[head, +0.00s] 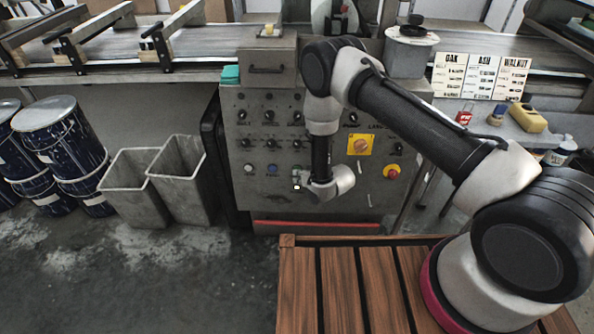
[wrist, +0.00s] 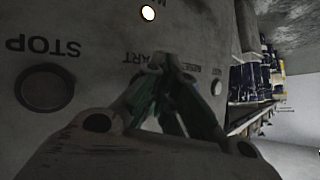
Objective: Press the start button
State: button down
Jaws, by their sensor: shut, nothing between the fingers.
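The grey control panel (head: 262,135) stands ahead of my arm with rows of knobs and buttons. In the wrist view my gripper (wrist: 165,65) is shut and empty, its fingertips together over the partly covered START label. The start button itself is hidden behind the fingers, and I cannot tell whether they touch it. The dark round STOP button (wrist: 44,90) is to the left of the fingers. A button (wrist: 217,88) by the RESET label shows to their right. A small lit lamp (wrist: 148,12) is above the fingers in that view.
In the head view a red emergency knob (head: 392,172) and a yellow switch plate (head: 360,145) are on the panel's right. Grey bins (head: 140,190) and blue drums (head: 55,130) stand left. A slatted wooden surface (head: 300,290) lies in front; the floor left of it is clear.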

jog(key=shift+w, duration=0.15)
dwell(0.4)
jog(key=shift+s+r, duration=0.15)
jog(key=shift+s, duration=0.65)
jog(key=shift+s+a+r, duration=0.1)
jog(key=shift+s+r, duration=0.15)
jog(key=shift+s, duration=1)
jog(key=shift+s+r, duration=0.2)
jog(key=shift+s, duration=1.05)
